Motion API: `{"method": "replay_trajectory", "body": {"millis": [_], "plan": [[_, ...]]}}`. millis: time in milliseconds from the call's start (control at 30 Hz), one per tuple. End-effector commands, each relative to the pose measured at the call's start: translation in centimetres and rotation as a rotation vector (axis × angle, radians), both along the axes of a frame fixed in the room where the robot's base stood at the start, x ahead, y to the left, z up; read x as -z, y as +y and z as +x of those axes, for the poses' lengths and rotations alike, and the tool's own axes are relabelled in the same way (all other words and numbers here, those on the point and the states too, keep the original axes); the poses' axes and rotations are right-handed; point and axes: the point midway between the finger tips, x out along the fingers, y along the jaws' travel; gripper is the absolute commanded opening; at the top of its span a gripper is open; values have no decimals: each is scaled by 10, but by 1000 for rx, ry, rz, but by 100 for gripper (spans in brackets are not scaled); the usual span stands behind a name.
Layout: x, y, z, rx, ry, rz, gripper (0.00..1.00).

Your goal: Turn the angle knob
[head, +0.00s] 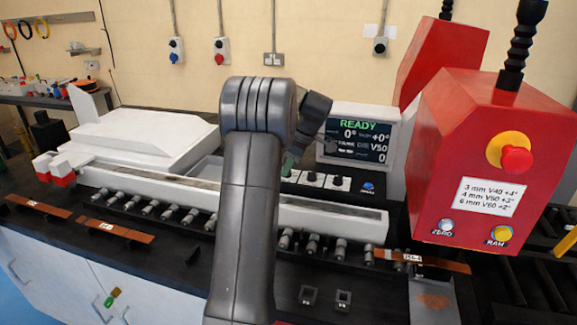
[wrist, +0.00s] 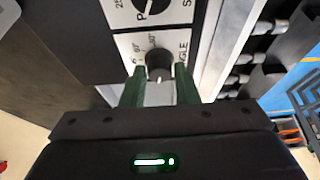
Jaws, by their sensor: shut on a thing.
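The angle knob (wrist: 159,65) is a round black knob with a white pointer line, on a white plate marked "ANGLE" in the wrist view. My gripper (wrist: 160,88) has its two green fingers on either side of this knob and is shut on it. In the head view my arm hides most of the gripper; a green finger (head: 290,163) shows beside the row of knobs (head: 313,179) under the display. The display (head: 358,137) reads READY, 0°, +0°, V50 and 0.
A red control box (head: 490,150) with a red emergency button (head: 515,159), a ZERO button and a RAM button stands at the right. A white machine bed (head: 330,220) runs along the bench. Copper bars (head: 105,228) lie along the front edge.

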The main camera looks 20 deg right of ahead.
Motion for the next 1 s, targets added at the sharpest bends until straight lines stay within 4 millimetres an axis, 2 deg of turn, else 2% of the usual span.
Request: {"method": "replay_trajectory", "body": {"millis": [67, 100, 200, 567, 767, 1000], "plan": [[1, 0, 0, 0, 1, 1, 5], [1, 0, 0, 0, 1, 1, 33], [1, 0, 0, 0, 1, 1, 49], [-5, -2, -1, 1, -2, -2, 49], [-35, -13, -8, 3, -3, -2, 49], [-87, -30, -21, 2, -4, -3, 49]]}}
